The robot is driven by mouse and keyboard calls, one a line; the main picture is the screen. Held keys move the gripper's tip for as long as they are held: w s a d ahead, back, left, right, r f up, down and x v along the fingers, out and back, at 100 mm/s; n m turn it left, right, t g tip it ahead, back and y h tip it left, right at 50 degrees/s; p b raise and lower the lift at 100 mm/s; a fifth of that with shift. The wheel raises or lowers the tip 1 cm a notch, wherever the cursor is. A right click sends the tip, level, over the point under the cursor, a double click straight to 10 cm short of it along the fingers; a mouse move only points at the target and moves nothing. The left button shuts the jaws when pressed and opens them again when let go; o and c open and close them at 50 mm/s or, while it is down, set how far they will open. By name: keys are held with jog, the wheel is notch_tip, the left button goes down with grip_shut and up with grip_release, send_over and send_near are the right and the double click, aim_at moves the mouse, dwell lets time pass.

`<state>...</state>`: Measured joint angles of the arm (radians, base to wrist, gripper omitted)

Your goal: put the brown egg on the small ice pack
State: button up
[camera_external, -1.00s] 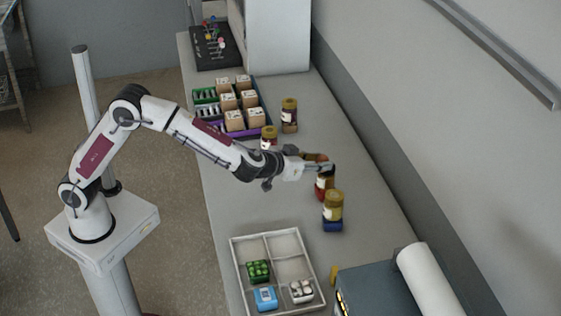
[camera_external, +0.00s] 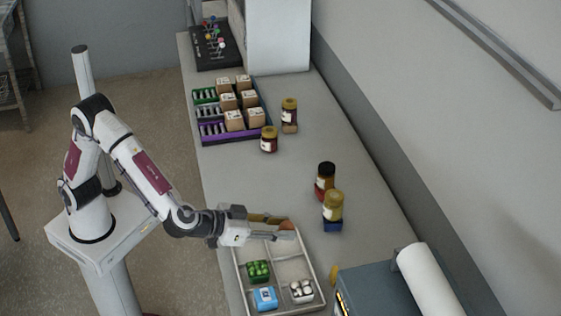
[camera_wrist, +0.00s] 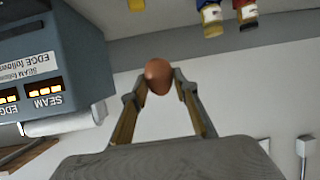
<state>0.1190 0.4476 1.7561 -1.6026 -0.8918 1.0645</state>
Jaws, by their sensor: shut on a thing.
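My gripper (camera_external: 283,231) is shut on the brown egg (camera_external: 287,225) and holds it above the far end of the white divided tray (camera_external: 236,268). In the wrist view the egg (camera_wrist: 158,76) sits between the two fingertips of my gripper (camera_wrist: 159,84), its rounded top showing. A small blue block with a white label (camera_external: 265,298), which looks like the small ice pack, lies in the tray's near left compartment. The egg is apart from it, farther back and above. Part of the tray's far side is hidden by my gripper.
The tray also holds a green block (camera_external: 258,271) and a white pack (camera_external: 301,291). A jar with a yellow lid (camera_external: 333,207) and a dark-lidded jar (camera_external: 325,181) stand beyond it. A grey machine (camera_external: 378,289) with a white roll is at right.

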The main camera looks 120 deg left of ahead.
jog(key=s+d+m+t+h, duration=0.1)
jog(key=d, duration=0.8)
send_over(260, 295)
notch_tip(260, 295, down, 4)
jog(key=shift+f, duration=0.45)
jog(key=shift+f, duration=0.1)
jog(key=shift+f, duration=3)
jog(key=shift+f, duration=0.15)
jog(key=shift+f, duration=1.75)
jog(key=shift+f, duration=0.15)
jog(key=o, duration=0.8)
